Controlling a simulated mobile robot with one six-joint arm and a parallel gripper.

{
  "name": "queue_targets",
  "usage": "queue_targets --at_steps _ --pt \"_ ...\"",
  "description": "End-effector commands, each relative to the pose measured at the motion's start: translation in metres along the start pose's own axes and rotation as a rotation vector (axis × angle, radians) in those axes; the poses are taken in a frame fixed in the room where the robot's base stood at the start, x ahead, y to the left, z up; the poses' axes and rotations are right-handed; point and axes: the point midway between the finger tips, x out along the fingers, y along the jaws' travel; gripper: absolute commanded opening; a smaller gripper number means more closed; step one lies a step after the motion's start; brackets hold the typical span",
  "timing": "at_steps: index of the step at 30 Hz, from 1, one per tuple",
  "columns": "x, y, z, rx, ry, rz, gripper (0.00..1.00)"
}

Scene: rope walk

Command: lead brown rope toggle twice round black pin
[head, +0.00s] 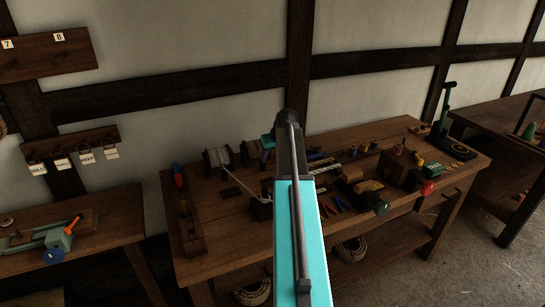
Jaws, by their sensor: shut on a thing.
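My own arm runs up the middle of the head view and covers part of the bench (215,240). My gripper cannot be made out behind it. A pale rope (238,184) runs from a spool (217,157) at the bench's back left down to a small dark block (261,207) just left of my arm. I cannot tell the brown rope toggle or the black pin apart from the other small dark things here. What the rope's far end is fixed to is hidden or too small to tell.
A wooden tray (188,215) stands at the bench's left end. Small tools and a red-knobbed box (400,172) crowd its right half. A green upright stand (446,105) is at the far right. Another bench (110,232) is at left, with a gap between.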

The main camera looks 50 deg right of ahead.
Motion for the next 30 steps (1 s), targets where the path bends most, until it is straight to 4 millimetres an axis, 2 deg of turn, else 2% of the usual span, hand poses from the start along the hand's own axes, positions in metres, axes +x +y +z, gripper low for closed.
queue_targets --at_steps 8,11,14,17,30 --pt "0.000 -0.006 -0.001 -0.004 0.000 -0.002 0.25" --pt "-0.001 -0.018 -0.002 -0.012 -0.001 -0.007 0.25" --pt "-0.002 -0.040 -0.004 -0.025 -0.002 -0.014 0.25" --pt "-0.005 -0.070 -0.007 -0.043 -0.002 -0.023 0.25" --pt "-0.029 -0.229 -0.004 -0.138 -0.009 -0.077 0.25"
